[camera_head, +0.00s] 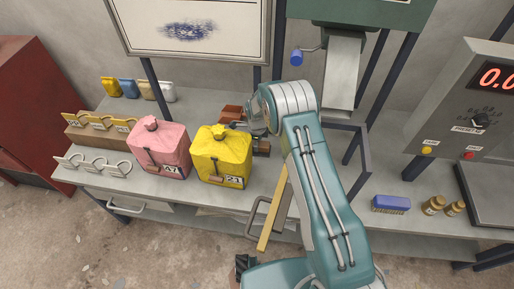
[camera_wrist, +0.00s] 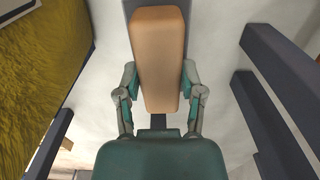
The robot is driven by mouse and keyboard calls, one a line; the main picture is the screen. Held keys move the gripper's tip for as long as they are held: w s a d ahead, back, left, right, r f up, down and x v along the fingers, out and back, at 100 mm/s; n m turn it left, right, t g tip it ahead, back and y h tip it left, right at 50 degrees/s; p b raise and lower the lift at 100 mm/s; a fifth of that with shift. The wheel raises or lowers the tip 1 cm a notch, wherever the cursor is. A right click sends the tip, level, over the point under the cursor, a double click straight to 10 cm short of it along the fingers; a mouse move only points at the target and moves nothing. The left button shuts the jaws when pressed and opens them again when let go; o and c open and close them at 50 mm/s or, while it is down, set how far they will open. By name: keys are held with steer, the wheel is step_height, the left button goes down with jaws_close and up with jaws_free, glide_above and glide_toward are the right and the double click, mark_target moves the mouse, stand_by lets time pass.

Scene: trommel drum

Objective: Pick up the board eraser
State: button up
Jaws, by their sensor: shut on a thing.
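In the head view my gripper (camera_head: 240,125) is behind and beside the top of the yellow can, at the back of the bench.
The yellow can (camera_head: 222,160) stands close to my gripper, with a pink can (camera_head: 160,150) left of it. A dark frame (camera_head: 364,155) rises to the right. A blue brush (camera_head: 390,203) and small jars (camera_head: 433,205) stand at the right.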

step_height(320, 180, up, 18)
stand_by(0.8)
steer(key=o, duration=0.6)
steer(key=shift+c, duration=0.2)
steer(key=c, duration=0.4)
